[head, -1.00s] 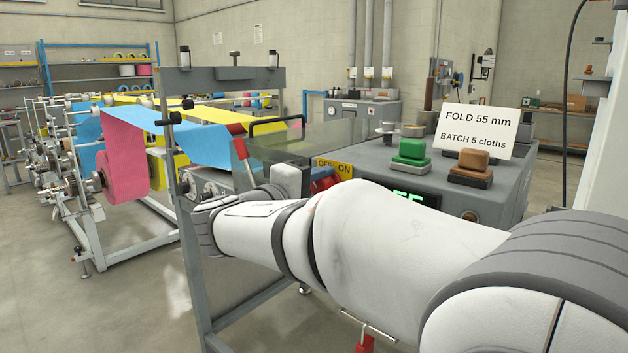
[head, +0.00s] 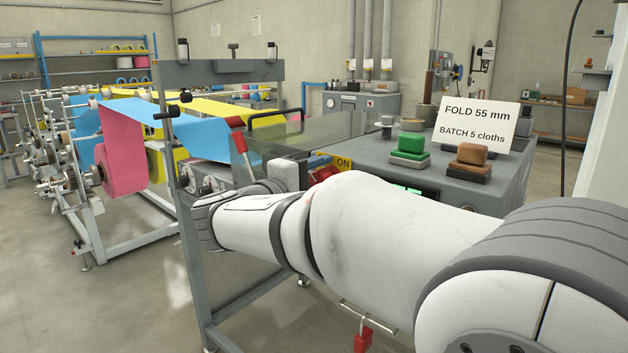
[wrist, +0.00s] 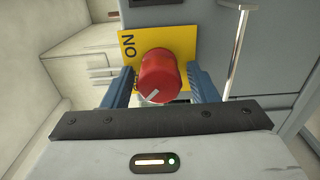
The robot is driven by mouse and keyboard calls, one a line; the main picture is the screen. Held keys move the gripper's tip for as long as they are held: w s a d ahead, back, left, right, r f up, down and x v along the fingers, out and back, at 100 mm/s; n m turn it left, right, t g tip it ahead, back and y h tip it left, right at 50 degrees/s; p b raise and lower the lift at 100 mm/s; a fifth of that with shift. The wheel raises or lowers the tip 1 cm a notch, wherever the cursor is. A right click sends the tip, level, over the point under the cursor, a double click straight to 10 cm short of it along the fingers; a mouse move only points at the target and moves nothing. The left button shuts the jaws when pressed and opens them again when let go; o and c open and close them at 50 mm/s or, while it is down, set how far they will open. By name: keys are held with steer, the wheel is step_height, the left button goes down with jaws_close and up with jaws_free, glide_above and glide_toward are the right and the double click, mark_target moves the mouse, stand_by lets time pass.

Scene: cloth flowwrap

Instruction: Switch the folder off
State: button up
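The folder's red rotary switch knob (wrist: 160,76) sits on a yellow plate (wrist: 182,42) with ON readable at its left in the wrist view. A white pointer mark on the knob slants toward the lower left. In the head view the red knob (head: 323,174) and the ON plate (head: 343,163) show just above my arm. The OFF label is hidden there.
The grey folder housing (head: 376,157) carries a green button (head: 411,144), a brown button (head: 472,154) and a sign (head: 478,124). A green display is mostly covered by my arm. A metal rod (wrist: 239,50) stands right of the knob in the wrist view.

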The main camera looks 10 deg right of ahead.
steer(key=shift+o, duration=0.3)
steer(key=shift+a, duration=0.1)
steer(key=v, duration=0.7)
steer(key=shift+s+a+p, duration=0.25)
steer(key=shift+a+p, duration=0.05)
steer(key=shift+p, duration=0.1)
steer(key=shift+f, duration=0.1)
